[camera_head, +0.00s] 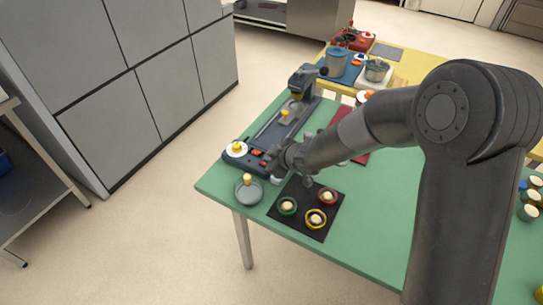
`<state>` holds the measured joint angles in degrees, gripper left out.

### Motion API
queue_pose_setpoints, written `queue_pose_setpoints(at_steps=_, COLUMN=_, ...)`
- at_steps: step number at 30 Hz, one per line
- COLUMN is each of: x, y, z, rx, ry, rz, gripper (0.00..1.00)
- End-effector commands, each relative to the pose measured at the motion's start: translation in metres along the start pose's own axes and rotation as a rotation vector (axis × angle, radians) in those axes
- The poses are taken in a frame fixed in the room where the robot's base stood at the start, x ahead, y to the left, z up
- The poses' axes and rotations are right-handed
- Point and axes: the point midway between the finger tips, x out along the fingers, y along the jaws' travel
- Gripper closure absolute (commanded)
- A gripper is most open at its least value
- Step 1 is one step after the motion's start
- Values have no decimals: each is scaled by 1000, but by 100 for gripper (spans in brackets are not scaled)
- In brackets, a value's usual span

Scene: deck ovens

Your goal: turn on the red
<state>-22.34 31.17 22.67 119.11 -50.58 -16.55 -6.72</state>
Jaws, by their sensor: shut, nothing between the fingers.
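A dark device (284,118) with a long rail lies along the left edge of the green table (365,218). Small red switches (257,152) sit on its near end, beside a white dial with a yellow knob (237,147). Whether the switches are on or off is too small to tell. My gripper (270,163) is shut and empty. It is at the device's near end, just right of the red switches; I cannot tell whether it touches them. My arm hides part of the device's right side. A red ring with a pale centre (327,195) lies on a black mat (305,211).
Green and yellow rings (316,218) share the mat. A glass dish with a yellow knob (248,189) stands at the table's left corner. A yellow table (408,66) behind holds pots and a red object (352,38). Grey cabinets (130,70) stand left.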

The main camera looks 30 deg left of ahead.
Motion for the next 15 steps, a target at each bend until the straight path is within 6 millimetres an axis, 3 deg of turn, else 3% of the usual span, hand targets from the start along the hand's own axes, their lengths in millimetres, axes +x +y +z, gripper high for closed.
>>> queue_pose_setpoints(at_steps=15, x=-6, y=-4, z=-6, rx=-1, ry=0, rz=-2, gripper=100)
